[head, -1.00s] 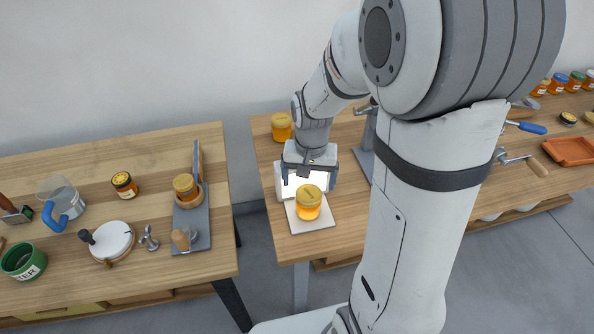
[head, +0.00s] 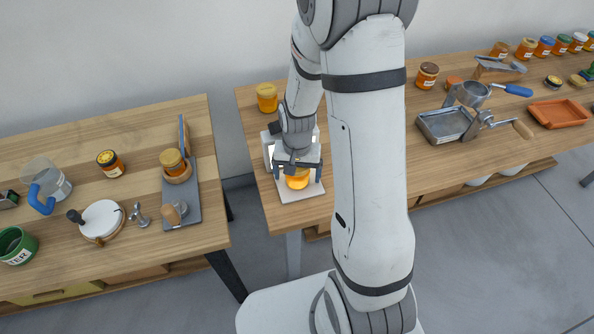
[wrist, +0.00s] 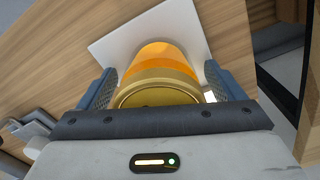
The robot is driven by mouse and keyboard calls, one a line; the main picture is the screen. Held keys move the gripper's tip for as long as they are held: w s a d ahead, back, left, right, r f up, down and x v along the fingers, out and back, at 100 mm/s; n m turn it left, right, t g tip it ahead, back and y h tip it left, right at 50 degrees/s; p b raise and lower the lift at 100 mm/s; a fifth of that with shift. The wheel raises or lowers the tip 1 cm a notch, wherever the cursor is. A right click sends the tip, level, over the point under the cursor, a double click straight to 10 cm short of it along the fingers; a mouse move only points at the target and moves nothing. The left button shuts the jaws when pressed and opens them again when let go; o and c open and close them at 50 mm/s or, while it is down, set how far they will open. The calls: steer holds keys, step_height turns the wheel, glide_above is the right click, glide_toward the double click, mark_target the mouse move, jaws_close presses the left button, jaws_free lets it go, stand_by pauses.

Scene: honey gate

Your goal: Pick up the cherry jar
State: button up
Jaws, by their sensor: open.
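My gripper (head: 298,171) is open and points down over an amber jar with a gold lid (head: 297,181). In the wrist view this jar (wrist: 165,62) lies between the two finger pads of my gripper (wrist: 160,85), with its lid close to the palm. I cannot see contact on either side. The jar stands on a white square plate (head: 306,192), which also shows in the wrist view (wrist: 112,45). No label reading cherry is legible on any jar. A brown-lidded jar (head: 427,75) stands farther back on the same table.
Another amber jar (head: 267,97) stands behind my gripper. A grey metal tray (head: 440,125), a hand grinder (head: 473,95) and an orange tray (head: 560,112) are to the right. A gap separates this table from the left table (head: 120,225), which holds several items.

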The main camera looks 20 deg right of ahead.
steer(key=shift+c, duration=0.5)
steer(key=c, duration=1.2)
steer(key=shift+c, duration=0.8)
steer(key=shift+r, duration=0.15)
